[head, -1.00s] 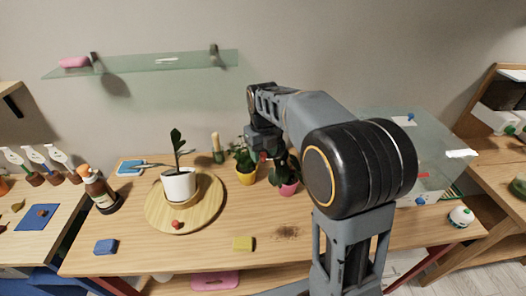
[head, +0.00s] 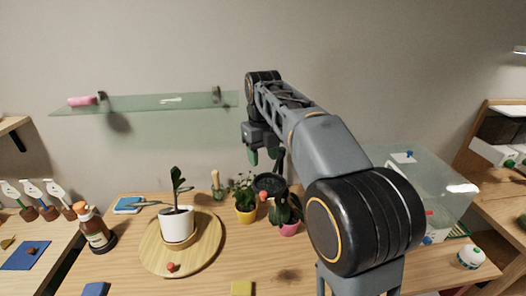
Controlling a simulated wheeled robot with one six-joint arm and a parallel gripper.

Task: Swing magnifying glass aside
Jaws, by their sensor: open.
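The magnifying glass (head: 269,183) appears as a dark round head with a small red knob (head: 264,195) at its lower edge. It stands over the potted plants near the back of the wooden table, and a dark stem rises behind it. Its lens cannot be made out clearly. My gripper (head: 264,156) hangs just above it in the picture, with dark green fingertips apart and nothing seen between them. Whether a finger touches the stem cannot be told. My arm hides part of the area to the right.
A yellow pot (head: 246,215) and a pink pot (head: 289,228) with leafy plants stand close below. A white pot (head: 177,224) sits on a round wooden board (head: 207,250) to the left. A glass case (head: 450,190) stands right. A glass shelf (head: 150,104) hangs behind.

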